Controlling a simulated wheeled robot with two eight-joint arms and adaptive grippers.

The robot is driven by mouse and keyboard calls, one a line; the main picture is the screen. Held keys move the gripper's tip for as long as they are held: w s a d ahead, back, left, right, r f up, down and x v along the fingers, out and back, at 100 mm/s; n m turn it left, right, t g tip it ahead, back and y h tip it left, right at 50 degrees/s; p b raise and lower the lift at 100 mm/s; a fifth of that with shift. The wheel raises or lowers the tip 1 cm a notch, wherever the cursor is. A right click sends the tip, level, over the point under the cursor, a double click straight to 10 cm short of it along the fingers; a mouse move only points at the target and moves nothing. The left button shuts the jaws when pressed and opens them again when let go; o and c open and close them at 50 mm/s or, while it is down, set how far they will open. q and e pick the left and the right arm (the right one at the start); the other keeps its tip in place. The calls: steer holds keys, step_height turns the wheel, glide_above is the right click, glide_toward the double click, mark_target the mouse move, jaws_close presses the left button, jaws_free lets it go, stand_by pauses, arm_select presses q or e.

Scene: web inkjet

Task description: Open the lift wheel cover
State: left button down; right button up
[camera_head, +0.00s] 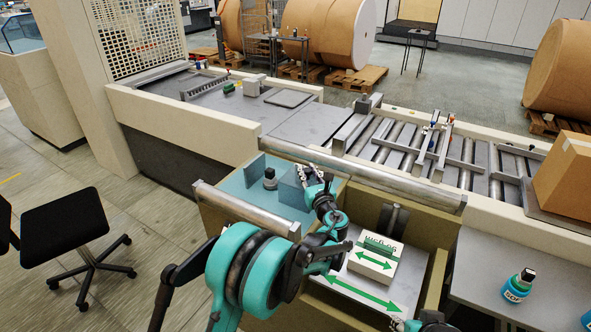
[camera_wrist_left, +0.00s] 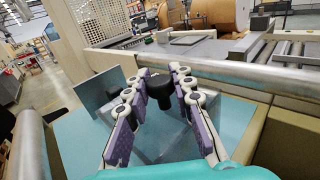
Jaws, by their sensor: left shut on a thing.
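My left gripper (camera_head: 308,176) reaches in over a blue work surface (camera_head: 232,184). Its purple-padded fingers (camera_wrist_left: 160,88) are spread around a translucent grey-blue box (camera_head: 287,190), which I take to be the lift wheel cover; it also shows faintly between the fingers in the left wrist view (camera_wrist_left: 165,138). Where the pads touch it is hard to see.
A grey upright plate (camera_head: 253,168) stands left of the knob. A long metal roller (camera_head: 365,173) runs behind the work surface and another (camera_head: 245,208) in front. A white block with green arrows (camera_head: 375,258) sits to the right. A black chair (camera_head: 78,222) stands left.

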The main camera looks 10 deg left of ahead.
arm_select(q)
steer(key=c, duration=1.3)
jaws_free()
steer(key=shift+o, duration=0.2)
steer(key=shift+s+d, duration=0.1)
steer(key=v, duration=1.1)
steer(key=shift+s, duration=0.35)
steer(key=shift+d, duration=0.1)
